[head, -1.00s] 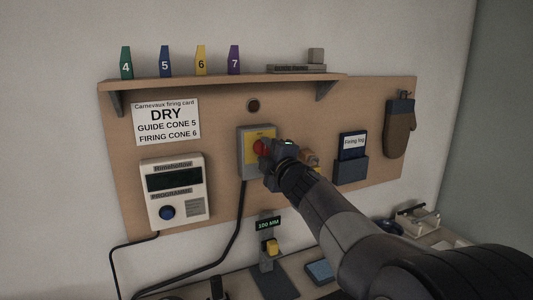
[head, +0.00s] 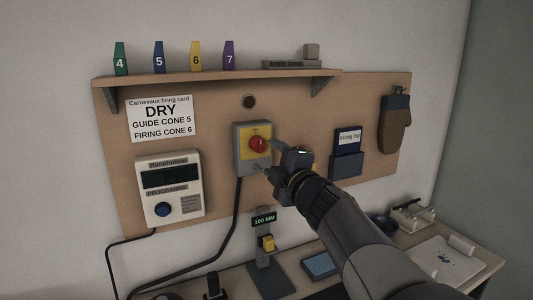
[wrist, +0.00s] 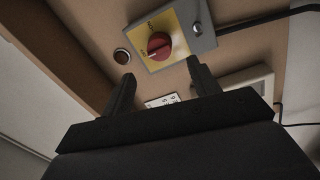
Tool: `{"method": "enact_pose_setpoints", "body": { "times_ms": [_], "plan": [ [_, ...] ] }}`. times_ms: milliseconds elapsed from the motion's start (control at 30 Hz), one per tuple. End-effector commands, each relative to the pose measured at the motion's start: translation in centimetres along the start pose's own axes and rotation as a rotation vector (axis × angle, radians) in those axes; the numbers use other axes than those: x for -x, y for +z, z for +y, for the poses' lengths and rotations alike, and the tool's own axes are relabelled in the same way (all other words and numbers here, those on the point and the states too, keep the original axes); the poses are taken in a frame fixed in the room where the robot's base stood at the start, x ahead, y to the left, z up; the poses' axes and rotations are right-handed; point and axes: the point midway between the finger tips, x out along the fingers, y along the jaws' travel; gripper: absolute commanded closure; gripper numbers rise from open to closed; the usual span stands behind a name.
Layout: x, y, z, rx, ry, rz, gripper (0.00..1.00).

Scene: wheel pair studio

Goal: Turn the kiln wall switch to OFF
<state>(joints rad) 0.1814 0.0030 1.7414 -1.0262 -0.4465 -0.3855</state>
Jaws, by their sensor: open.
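The kiln wall switch is a grey box (head: 241,164) with a yellow plate and a round red knob (head: 258,144), mounted on the wooden wall board. The knob (wrist: 159,46) also shows in the wrist view, with a pale mark pointing toward a label at its left; the lettering is too small to read surely. My gripper (head: 267,156) is open and empty, just in front of the switch and to the lower right of the knob. In the wrist view its two fingers (wrist: 160,70) stand apart below the knob, not touching it.
A round dark lamp (head: 249,101) sits above the switch, under a shelf (head: 220,76) holding numbered cones. A controller (head: 170,189) hangs to the left. A firing log holder (head: 346,165) and a mitt (head: 394,125) hang to the right. A bench with a gauge (head: 265,245) lies below.

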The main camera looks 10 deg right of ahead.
Motion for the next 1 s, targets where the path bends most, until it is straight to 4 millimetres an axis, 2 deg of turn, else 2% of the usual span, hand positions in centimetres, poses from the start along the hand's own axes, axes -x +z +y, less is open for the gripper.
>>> {"method": "enact_pose_setpoints", "body": {
  "times_ms": [100, 300, 1000],
  "plan": [
    [1.8, 0.1, 0.1, 0.000, 0.000, -0.003, 0.42],
    [3.3, 0.0, 0.0, 0.000, 0.000, -0.001, 0.42],
    [3.4, 0.0, -0.1, 0.000, -0.001, 0.000, 0.42]
  ]
}}
